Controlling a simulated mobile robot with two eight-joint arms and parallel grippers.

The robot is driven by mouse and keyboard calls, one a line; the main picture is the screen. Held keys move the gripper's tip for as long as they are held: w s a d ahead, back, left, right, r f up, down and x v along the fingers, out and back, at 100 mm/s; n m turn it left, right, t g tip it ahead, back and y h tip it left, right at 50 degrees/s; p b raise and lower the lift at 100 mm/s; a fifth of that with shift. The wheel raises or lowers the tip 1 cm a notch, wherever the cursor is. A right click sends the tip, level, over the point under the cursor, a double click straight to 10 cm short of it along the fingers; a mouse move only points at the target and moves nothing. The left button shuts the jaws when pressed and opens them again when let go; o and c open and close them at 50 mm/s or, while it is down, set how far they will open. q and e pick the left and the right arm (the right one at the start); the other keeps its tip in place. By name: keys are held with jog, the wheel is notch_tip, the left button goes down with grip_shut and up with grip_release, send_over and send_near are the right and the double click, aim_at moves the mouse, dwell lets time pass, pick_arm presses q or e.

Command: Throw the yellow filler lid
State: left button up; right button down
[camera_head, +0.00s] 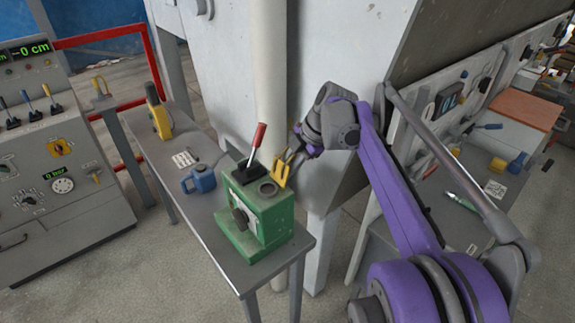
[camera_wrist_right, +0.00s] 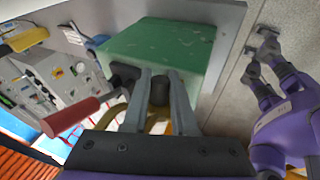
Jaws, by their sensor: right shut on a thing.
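The yellow filler lid (camera_head: 281,172) stands upright at the right side of the top of the green machine (camera_head: 262,228). In the head view my right gripper (camera_head: 288,161) is shut on it from above and the right. The dark round filler opening (camera_head: 267,188) beside the lid is uncovered. In the right wrist view the two grey fingers (camera_wrist_right: 167,100) point at the green box (camera_wrist_right: 165,48), and yellow parts of the lid (camera_wrist_right: 158,122) show partly behind them. Another purple arm's gripper (camera_wrist_right: 262,52) shows at the right there; its jaw state is unclear.
A lever with a red handle (camera_head: 257,140) rises from the machine close to the gripper. A control console (camera_head: 60,185) is at the left, a cluttered workbench (camera_head: 455,228) at the right.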

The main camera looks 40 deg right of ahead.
dwell(0.3)
jog(key=c, duration=0.7)
grip_release()
jog(key=v, duration=1)
jog(key=shift+s+d+r+p, duration=0.1)
jog(key=shift+d+r+p, duration=0.05)
jog(key=shift+r+p, duration=0.2)
jog(key=shift+f, duration=0.1)
